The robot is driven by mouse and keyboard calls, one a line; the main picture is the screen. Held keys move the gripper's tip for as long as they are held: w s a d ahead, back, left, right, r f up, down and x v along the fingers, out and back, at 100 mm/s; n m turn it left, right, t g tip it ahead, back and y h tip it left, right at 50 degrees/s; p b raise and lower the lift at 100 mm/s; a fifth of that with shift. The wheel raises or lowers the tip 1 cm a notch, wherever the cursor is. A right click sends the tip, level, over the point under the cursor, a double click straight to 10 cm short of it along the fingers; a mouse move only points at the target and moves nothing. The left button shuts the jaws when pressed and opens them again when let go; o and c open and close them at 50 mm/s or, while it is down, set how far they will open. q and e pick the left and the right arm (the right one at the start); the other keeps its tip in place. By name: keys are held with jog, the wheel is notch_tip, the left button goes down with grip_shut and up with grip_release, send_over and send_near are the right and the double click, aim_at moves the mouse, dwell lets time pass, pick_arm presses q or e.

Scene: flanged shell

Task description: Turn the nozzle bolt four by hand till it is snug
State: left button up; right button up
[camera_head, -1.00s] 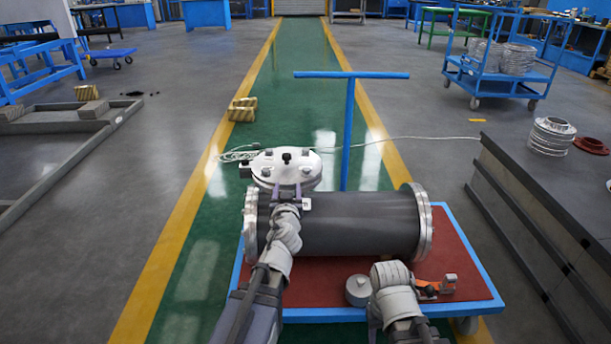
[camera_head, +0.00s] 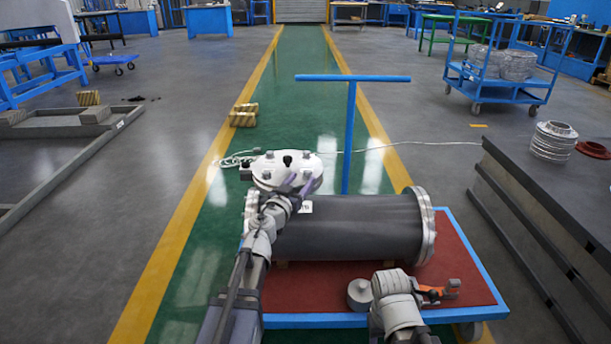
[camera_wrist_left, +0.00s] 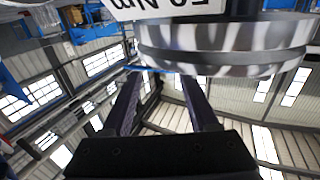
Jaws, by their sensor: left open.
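The upright nozzle flange (camera_head: 287,167) is a pale round plate on the left part of the dark cylindrical shell (camera_head: 350,227). Several bolt heads stand on its top; I cannot tell which is bolt four. My left gripper (camera_head: 297,185) is open at the near right edge of the flange, its dark fingers apart. In the left wrist view the two fingers (camera_wrist_left: 163,95) are spread with nothing seen between them, below a shiny round metal rim (camera_wrist_left: 220,50). My right arm (camera_head: 395,300) is low over the cart; its fingers are not clearly seen.
The shell lies on a blue-edged cart (camera_head: 480,270) with a red top. A grey round part (camera_head: 360,293) and an orange-and-grey item (camera_head: 437,292) are beside my right arm. A blue T-handle (camera_head: 350,130) rises behind. A dark bench (camera_head: 555,215) stands at right.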

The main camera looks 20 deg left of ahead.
aim_at(306, 174)
pick_arm(q)
jog(key=w, duration=0.4)
jog(key=shift+d, duration=0.25)
jog(key=shift+s, duration=0.1)
grip_shut()
